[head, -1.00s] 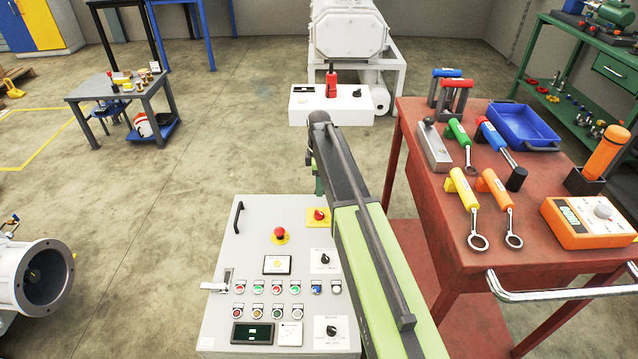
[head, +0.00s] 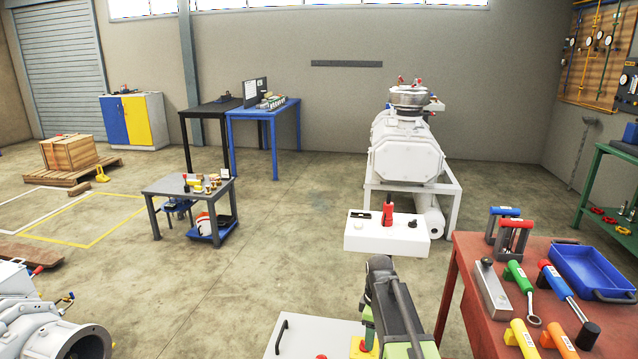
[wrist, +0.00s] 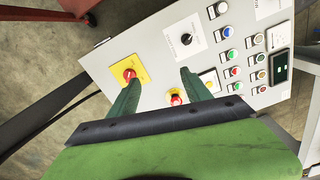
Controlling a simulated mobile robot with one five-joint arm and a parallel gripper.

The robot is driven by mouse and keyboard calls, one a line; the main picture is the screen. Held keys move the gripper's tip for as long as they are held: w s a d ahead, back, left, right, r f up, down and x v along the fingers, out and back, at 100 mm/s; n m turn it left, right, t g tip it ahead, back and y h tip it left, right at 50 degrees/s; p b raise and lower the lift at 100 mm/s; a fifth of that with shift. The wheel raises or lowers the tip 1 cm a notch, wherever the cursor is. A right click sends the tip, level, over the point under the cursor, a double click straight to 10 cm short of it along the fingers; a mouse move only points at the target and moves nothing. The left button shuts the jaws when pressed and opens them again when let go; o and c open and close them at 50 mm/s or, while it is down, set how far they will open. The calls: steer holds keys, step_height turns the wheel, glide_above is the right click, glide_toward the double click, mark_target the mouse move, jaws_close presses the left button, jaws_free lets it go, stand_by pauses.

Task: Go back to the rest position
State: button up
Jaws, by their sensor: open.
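My gripper (wrist: 158,78) is open and empty in the wrist view, with its two dark green fingers apart. It is over the light grey control panel (wrist: 210,58), whose surface shows between and around the fingers. A red emergency button (wrist: 176,99) shows near the right finger, and a red knob on a yellow plate (wrist: 129,75) near the left fingertip. In the head view my arm reaches forward above the panel (head: 310,335), at the bottom of the picture. The fingers are mostly hidden there.
A red table (head: 462,262) with tools and a blue tray (head: 592,272) stands right of my arm. A white box (head: 386,232) and a white pump (head: 405,150) are ahead. A small grey table (head: 165,187) stands left. Open floor (head: 270,225) lies between.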

steer(key=s+m, duration=1.3)
step_height(320, 180, up, 20)
steer(key=p, duration=2)
steer(key=shift+s, duration=0.15)
steer(key=shift+a, duration=0.1)
